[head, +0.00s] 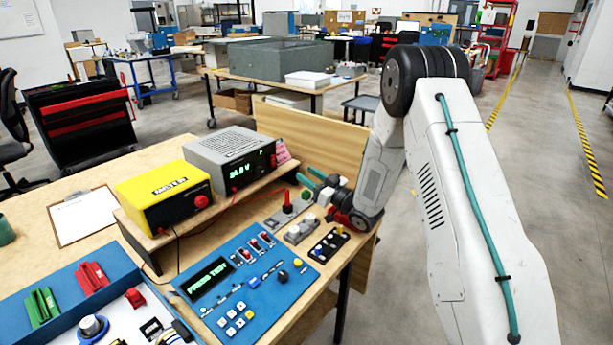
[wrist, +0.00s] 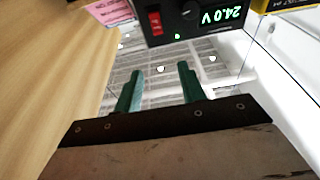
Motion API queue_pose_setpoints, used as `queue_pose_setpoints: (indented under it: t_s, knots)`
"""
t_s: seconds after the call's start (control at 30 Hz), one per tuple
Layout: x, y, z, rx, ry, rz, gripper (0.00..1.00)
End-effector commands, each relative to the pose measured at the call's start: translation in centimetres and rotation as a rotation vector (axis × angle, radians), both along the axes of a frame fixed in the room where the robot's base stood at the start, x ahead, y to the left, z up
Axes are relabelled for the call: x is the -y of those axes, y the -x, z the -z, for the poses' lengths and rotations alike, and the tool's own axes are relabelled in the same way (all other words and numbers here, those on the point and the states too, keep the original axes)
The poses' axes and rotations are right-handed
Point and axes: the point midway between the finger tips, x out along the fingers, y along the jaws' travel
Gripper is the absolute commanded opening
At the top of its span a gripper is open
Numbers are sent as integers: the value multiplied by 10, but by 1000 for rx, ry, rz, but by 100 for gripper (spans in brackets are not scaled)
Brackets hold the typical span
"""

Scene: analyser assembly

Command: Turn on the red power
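The grey power supply (head: 231,158) stands on the raised wooden shelf, its display lit at about 24 V. A red rocker switch (head: 273,160) sits at the right end of its front face. In the wrist view the picture is upside down; the red switch (wrist: 155,22) shows left of a black knob and the lit 24.0 V display (wrist: 221,16), with a small green light nearby. My gripper (head: 308,178) is in front and to the right of the supply, apart from the switch. In the wrist view its two teal fingers (wrist: 159,78) are spread with nothing between them.
A yellow tester box (head: 165,196) stands left of the supply. A blue panel (head: 243,280) reading PRESS TEST lies in front. A red-handled lever (head: 287,203) and small switch blocks (head: 301,230) stand below my gripper. A wooden board (head: 318,142) rises behind.

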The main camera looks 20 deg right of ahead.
Motion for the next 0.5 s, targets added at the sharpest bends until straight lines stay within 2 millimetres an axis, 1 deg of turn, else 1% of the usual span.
queue_pose_setpoints:
  t_s: [0.1,0.17,0.2,0.27,0.3,0.37,0.5]
  knots:
    - [-2,0,-1,1,0,-3,40]
    - [-11,-4,-13,21,7,-18,40]
    - [-20,-11,-24,20,26,-29,40]
    - [-28,-23,-29,-23,60,-33,40]
    - [-32,-30,-30,-57,80,-32,40]
    - [-33,-38,-28,-107,103,-23,40]
    - [-30,-48,-13,-194,124,-2,40]
